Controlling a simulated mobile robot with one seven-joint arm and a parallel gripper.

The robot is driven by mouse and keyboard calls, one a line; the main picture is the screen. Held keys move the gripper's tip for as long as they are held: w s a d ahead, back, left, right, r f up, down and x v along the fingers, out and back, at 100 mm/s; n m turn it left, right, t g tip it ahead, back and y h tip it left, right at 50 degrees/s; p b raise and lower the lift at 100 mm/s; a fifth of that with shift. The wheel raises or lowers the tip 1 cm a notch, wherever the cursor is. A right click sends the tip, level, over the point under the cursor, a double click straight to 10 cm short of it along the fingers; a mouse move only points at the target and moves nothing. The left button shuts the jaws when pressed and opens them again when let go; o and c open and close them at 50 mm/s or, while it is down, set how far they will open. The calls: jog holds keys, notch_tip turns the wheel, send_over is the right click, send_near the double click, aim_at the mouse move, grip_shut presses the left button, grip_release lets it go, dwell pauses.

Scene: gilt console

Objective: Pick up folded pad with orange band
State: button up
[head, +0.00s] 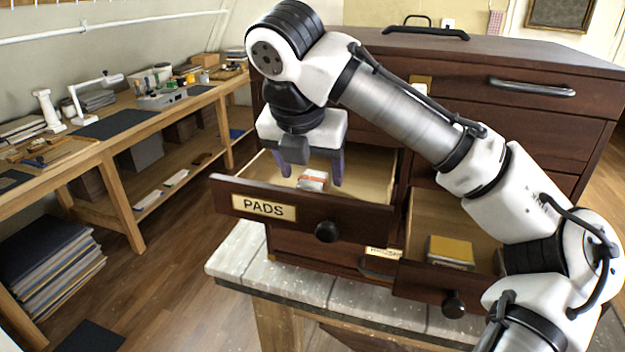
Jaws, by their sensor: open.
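The folded pad with orange band (312,179) lies in the open drawer labelled PADS (222,191). It looks white with an orange-red stripe. My gripper (312,176) points down into this drawer with its two purple-grey fingers apart. The fingers are around or just above the pad. I cannot tell from this view how far below the fingertips the pad lies. The drawer's front panel hides part of its floor.
A second open drawer (428,281) at the lower right holds a yellow-topped block (450,251). The dark wooden cabinet (560,130) stands on a pale bench top (240,262). A cluttered workbench (120,128) runs along the left wall.

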jog(key=shift+w+f, duration=0.2)
jog(key=shift+f, duration=0.4)
jog(key=shift+c, duration=0.3)
jog(key=c, duration=1)
jog(key=shift+r, duration=0.15)
